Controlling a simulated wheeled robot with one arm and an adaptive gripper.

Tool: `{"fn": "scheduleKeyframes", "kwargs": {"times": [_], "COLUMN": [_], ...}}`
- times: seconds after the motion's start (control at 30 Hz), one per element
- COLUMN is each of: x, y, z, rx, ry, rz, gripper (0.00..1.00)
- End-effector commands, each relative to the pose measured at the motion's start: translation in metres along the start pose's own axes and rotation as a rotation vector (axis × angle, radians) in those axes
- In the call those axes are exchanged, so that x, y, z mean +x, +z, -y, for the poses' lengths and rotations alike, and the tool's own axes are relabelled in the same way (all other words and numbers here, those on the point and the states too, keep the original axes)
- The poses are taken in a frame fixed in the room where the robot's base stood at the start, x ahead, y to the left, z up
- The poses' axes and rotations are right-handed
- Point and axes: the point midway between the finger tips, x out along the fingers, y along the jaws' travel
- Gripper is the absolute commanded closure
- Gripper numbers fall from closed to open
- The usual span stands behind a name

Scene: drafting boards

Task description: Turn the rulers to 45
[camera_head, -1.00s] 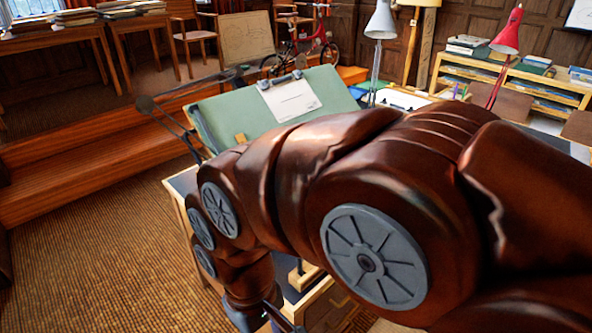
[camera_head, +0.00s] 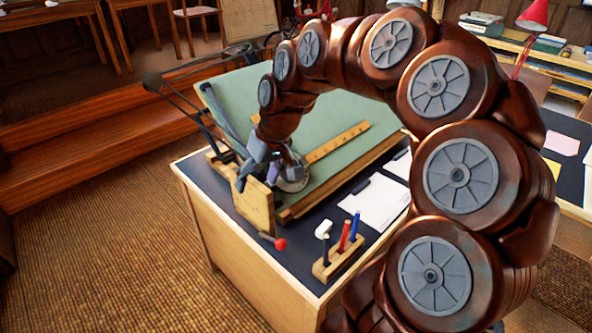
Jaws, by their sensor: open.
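The green drafting board (camera_head: 300,110) stands tilted on the desk. A yellow-brown ruler (camera_head: 338,142) lies on it, slanting up to the right from a round grey head (camera_head: 292,180) near the board's lower left corner. My gripper (camera_head: 258,177) is open at the lower left of the board, just left of the round head. I cannot tell whether it touches the head.
A lever with a red knob (camera_head: 280,244) sticks out at the desk's front left. A wooden pen block (camera_head: 338,258) with pens and white paper (camera_head: 374,202) lie on the dark desk top. A jointed dark arm (camera_head: 205,72) runs along the board's left. Wooden steps (camera_head: 90,150) rise behind.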

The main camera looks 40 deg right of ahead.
Motion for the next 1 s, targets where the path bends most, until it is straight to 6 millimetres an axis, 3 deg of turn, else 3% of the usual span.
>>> {"fn": "scheduleKeyframes", "kwargs": {"times": [0.1,0.2,0.3,0.43,0.6,0.77,1.0], "x": [0.007,0.01,0.014,0.017,0.02,0.029,0.058], "y": [-0.033,-0.051,-0.06,-0.063,-0.063,-0.064,-0.071], "z": [-0.055,-0.101,-0.143,-0.181,-0.201,-0.201,-0.201], "rx": [0.072,0.131,0.187,0.236,0.262,0.262,0.259], "ry": [-0.011,-0.008,0.003,0.016,0.023,0.023,0.021], "rz": [-0.075,-0.13,-0.171,-0.203,-0.217,-0.214,-0.212], "gripper": [0.26,0.26,0.26,0.26,0.26,0.26,0.26]}}
